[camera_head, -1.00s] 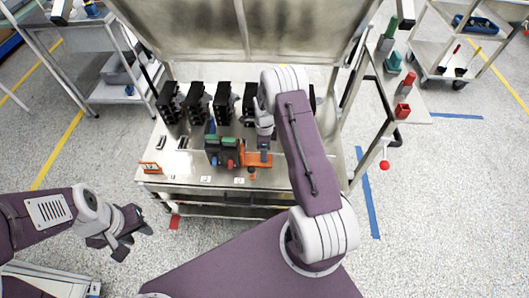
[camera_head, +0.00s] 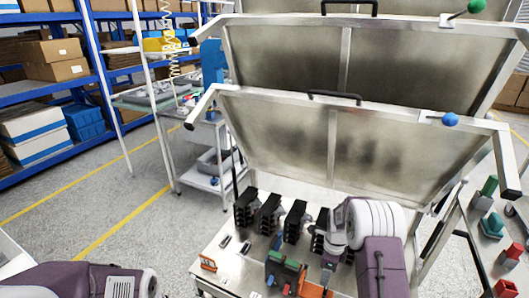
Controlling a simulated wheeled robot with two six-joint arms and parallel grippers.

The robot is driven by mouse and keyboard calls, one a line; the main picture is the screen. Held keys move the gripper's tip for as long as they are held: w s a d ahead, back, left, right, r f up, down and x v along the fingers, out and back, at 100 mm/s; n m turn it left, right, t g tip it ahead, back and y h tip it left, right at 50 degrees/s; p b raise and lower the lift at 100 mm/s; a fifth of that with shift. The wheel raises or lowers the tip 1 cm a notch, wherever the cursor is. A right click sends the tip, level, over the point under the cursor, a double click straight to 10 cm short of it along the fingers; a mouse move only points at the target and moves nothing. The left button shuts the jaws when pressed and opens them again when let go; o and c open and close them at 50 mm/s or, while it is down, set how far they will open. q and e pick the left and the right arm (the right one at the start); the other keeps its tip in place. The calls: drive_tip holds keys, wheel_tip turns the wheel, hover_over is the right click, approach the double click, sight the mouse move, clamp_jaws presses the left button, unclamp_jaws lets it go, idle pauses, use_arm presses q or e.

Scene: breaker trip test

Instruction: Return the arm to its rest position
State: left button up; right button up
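My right arm comes in from the lower right and reaches over the metal bench (camera_head: 222,262). Its gripper (camera_head: 328,268) points down beside an orange fixture (camera_head: 314,291) and a dark tester block with green tops (camera_head: 284,266). The fingers are small and partly covered by the wrist, so I cannot tell whether they are open or shut, or touching anything. Several black breakers (camera_head: 270,214) stand in a row behind; my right wrist partly hides those at the right. My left arm shows only at the lower left edge; its gripper is out of frame.
Two raised metal lids with handles, the nearer lid (camera_head: 290,135) and the farther lid (camera_head: 410,65), rise behind the breakers. A side shelf with a red block (camera_head: 510,254) and a green block (camera_head: 487,190) is at right. Blue racking (camera_head: 40,165) stands at left.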

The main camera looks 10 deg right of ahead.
drive_tip(key=w+a+r+n+t+p, duration=0.1)
drive_tip(key=a+r+t+p, duration=0.2)
drive_tip(key=r, duration=0.9)
drive_tip(key=s+a+r+n+g+p, duration=0.1)
drive_tip(key=s+a+r+n+p, duration=0.1)
drive_tip(key=s+a+r+n, duration=0.5)
drive_tip(key=s+f+n+g, duration=0.1)
drive_tip(key=s+n, duration=1.2)
drive_tip(key=n, duration=0.3)
drive_tip(key=shift+s+a+f+p, duration=0.15)
drive_tip(key=shift+s+a+p, duration=0.1)
drive_tip(key=shift+p, duration=0.15)
